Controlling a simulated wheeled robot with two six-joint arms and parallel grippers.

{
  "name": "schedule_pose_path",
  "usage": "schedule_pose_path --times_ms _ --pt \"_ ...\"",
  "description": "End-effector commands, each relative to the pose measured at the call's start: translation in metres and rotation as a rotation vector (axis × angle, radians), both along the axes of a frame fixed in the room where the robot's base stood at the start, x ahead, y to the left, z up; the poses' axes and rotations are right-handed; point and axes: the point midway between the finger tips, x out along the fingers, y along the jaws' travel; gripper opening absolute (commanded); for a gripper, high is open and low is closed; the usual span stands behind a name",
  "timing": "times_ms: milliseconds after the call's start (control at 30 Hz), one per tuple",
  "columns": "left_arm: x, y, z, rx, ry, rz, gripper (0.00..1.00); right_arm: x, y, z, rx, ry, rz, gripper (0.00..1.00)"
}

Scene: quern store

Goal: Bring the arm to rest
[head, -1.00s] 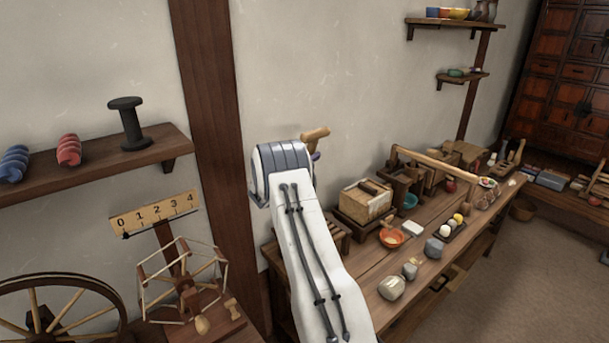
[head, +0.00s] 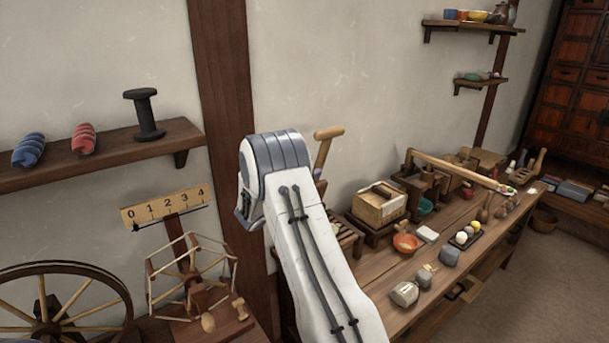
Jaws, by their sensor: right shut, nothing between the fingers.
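My right arm rises from the bottom middle of the head view, white with dark cables, and bends over at a grey-banded joint. Only a small dark part of my right gripper (head: 243,207) shows, at the left side of that joint. The gripper is shut and holds nothing. Most of it is hidden behind my own arm. My left gripper is out of view.
A wooden T-shaped handle (head: 328,133) stands just right of my arm, its lower part hidden. A workbench (head: 385,262) with bowls, boxes and jars runs to the right. A wall shelf (head: 105,158), a number board (head: 165,211) and a spoked wheel (head: 65,305) are left.

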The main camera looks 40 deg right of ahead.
Motion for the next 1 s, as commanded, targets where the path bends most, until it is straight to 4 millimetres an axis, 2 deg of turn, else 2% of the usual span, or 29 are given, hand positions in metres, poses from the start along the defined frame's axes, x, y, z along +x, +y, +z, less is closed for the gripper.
schedule_pose_path --times_ms 267,367,433,467,567,600,667,700,867,900,1000 --pt "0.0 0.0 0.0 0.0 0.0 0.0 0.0 0.0 0.001 0.0 0.005 -0.005 0.0 0.0" --pt "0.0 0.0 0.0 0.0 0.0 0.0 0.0 -0.004 0.016 0.003 0.056 -0.071 -0.006 0.0" --pt "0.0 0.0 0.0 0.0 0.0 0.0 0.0 -0.012 0.038 0.005 0.141 -0.178 -0.021 0.0" --pt "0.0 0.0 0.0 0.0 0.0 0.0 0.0 -0.017 0.052 0.005 0.191 -0.241 -0.032 0.0" --pt "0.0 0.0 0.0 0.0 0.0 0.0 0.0 -0.043 0.108 0.002 0.396 -0.491 -0.101 0.0" --pt "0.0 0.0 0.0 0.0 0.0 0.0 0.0 -0.056 0.134 -0.002 0.487 -0.599 -0.142 0.0" --pt "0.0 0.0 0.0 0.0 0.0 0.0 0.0 -0.079 0.173 -0.009 0.619 -0.758 -0.223 0.0" --pt "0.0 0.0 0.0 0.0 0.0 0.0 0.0 -0.095 0.199 -0.014 0.704 -0.857 -0.286 0.0" --pt "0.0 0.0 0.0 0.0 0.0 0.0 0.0 -0.167 0.298 -0.033 0.988 -1.206 -0.619 0.0" --pt "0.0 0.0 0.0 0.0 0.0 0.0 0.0 -0.186 0.321 -0.037 1.043 -1.28 -0.722 0.0" --pt "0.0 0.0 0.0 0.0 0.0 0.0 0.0 -0.235 0.376 -0.044 1.142 -1.436 -1.013 0.0"
